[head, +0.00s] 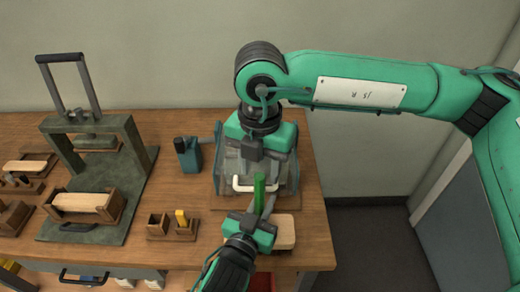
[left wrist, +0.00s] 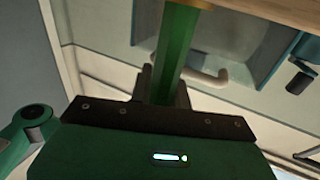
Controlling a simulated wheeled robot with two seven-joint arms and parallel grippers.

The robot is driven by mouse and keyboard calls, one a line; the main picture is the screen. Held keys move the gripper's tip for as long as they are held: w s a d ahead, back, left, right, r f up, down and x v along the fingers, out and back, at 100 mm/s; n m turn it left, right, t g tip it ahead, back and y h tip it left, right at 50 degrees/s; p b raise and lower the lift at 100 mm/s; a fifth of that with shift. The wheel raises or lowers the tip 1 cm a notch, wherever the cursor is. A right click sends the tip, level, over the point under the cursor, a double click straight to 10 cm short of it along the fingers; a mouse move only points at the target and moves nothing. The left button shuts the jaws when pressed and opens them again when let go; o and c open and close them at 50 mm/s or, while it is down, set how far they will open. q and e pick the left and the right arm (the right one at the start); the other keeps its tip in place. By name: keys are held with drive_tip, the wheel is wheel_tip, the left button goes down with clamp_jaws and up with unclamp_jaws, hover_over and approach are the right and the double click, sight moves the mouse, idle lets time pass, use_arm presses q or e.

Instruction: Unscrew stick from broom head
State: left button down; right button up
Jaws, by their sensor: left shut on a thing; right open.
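A green stick (head: 259,193) stands up from my left gripper (head: 264,212) in the head view, near the table's front edge. The left gripper is shut on it. In the left wrist view the stick (left wrist: 180,50) runs up from the jaws to a brass-coloured collar at the top edge. A pale wooden block (head: 284,232), apparently the broom head, lies just right of the left gripper, partly hidden by it. Whether the stick and block are joined is hidden. My right gripper (head: 262,155) is open and points down behind the stick, apart from it; its fingertips are hard to make out.
A grey clear-walled box (head: 228,170) with a white handle stands behind the stick. Left of it are a teal container (head: 188,155), a small wooden holder (head: 172,230) with a yellow piece, and a dark press frame (head: 142,145).

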sight(260, 190)
wheel_tip(260, 190, down, 7)
idle(0.3)
clamp_jaws()
drive_tip(key=n, duration=0.4)
idle(1.2)
drive_tip(key=shift+c, duration=0.4)
unclamp_jaws()
